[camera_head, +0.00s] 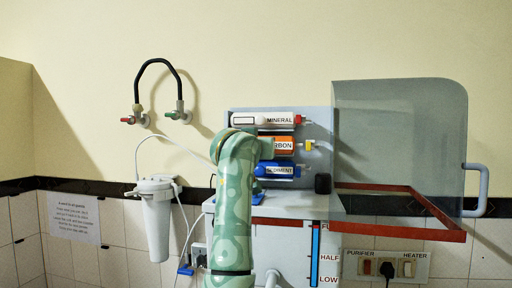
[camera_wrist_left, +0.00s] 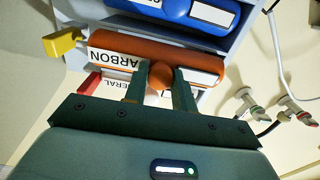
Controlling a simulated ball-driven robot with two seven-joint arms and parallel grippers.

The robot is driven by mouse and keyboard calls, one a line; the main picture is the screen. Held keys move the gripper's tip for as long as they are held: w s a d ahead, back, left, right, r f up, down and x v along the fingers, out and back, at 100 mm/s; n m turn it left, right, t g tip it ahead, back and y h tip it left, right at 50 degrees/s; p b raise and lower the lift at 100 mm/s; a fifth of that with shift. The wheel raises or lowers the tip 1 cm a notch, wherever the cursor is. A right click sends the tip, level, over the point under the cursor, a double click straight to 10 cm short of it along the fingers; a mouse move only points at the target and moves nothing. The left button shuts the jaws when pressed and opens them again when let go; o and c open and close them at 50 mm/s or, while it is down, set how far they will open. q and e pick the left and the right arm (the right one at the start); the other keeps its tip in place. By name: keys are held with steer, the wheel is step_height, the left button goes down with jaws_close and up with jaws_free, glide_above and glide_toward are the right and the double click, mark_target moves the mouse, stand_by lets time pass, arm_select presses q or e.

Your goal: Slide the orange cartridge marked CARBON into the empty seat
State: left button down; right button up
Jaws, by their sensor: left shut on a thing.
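The orange cartridge marked CARBON (camera_head: 284,145) lies level in the middle row of the purifier, between the white MINERAL cartridge (camera_head: 270,120) above and the blue SEDIMENT cartridge (camera_head: 281,169) below. My left arm hides its left part in the head view. In the left wrist view, turned over, the orange cartridge (camera_wrist_left: 118,48) fills the upper middle. My left gripper (camera_wrist_left: 160,88) is shut on its round orange knob, one finger on each side. I cannot tell how deep the cartridge sits in its seat. My right gripper is not in view.
A yellow valve (camera_head: 310,145) is at the right end of the middle row. A clear lid (camera_head: 400,140) stands open at right. A white filter (camera_head: 157,220) hangs at left below two wall taps (camera_head: 156,115). A black knob (camera_head: 323,183) is at the lower right of the cartridges.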

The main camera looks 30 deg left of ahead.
arm_select(q)
steer(key=shift+x, duration=1.75)
steer(key=c, duration=1.1)
jaws_free()
steer(key=shift+o, duration=0.2)
steer(key=shift+s+d, duration=0.1)
steer(key=shift+s, duration=0.15)
steer(key=b+v, duration=0.8)
steer(key=v, duration=0.7)
steer(key=shift+s, duration=0.4)
